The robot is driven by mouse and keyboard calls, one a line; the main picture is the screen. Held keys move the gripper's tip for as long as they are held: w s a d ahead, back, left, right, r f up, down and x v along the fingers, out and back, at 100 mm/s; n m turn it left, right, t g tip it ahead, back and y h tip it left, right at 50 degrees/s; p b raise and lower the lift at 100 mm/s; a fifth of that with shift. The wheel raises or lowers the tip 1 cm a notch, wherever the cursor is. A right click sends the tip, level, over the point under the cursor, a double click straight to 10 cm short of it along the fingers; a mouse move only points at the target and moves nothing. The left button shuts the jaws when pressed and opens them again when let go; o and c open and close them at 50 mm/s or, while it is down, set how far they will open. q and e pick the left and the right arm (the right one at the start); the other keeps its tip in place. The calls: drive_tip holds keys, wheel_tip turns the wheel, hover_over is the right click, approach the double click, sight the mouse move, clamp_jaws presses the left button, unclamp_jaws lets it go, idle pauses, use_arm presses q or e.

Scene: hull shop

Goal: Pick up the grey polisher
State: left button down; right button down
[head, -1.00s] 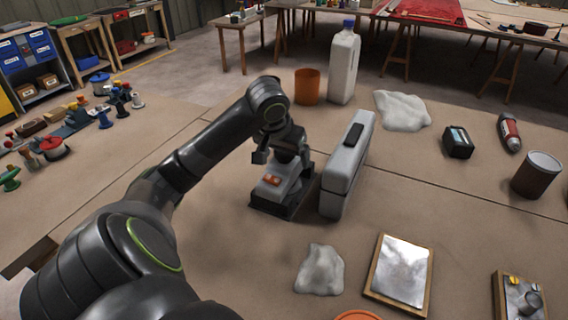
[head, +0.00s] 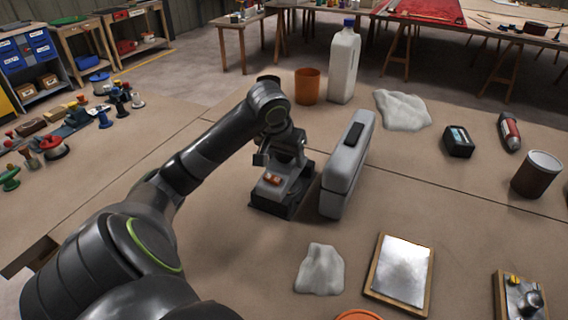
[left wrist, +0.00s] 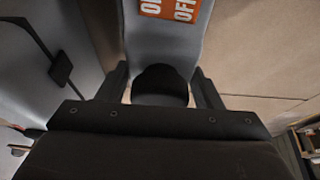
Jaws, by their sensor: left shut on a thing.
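The grey polisher (head: 293,182) stands on the workbench near the middle of the head view, a dark base under its grey body and an orange label on it. In the left wrist view its grey body (left wrist: 160,40) with the orange ON/OFF label lies straight ahead. My left gripper (left wrist: 160,88) has one finger on each side of the polisher and is shut on it; in the head view the gripper (head: 280,158) is over the top of the polisher. The base appears to rest on the bench. My right gripper is not in view.
A grey case (head: 347,170) stands upright close on the polisher's right. An orange cup (head: 307,87) and a white jug (head: 343,65) stand behind. A white cloth (head: 320,270) and a framed metal plate (head: 401,270) lie in front. Bare bench is left of the polisher.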

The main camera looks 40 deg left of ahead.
use_arm(q)
drive_tip(key=shift+r, duration=0.2)
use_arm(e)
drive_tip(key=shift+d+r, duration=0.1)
use_arm(q)
drive_tip(key=shift+w+r, duration=0.1)
drive_tip(key=shift+r, duration=0.25)
wheel_tip(320, 180, up, 8)
drive_tip(key=shift+f+p, duration=0.15)
drive_tip(key=shift+p, duration=0.9)
drive_tip(key=shift+r+p, duration=0.45)
drive_tip(key=shift+r, duration=0.25)
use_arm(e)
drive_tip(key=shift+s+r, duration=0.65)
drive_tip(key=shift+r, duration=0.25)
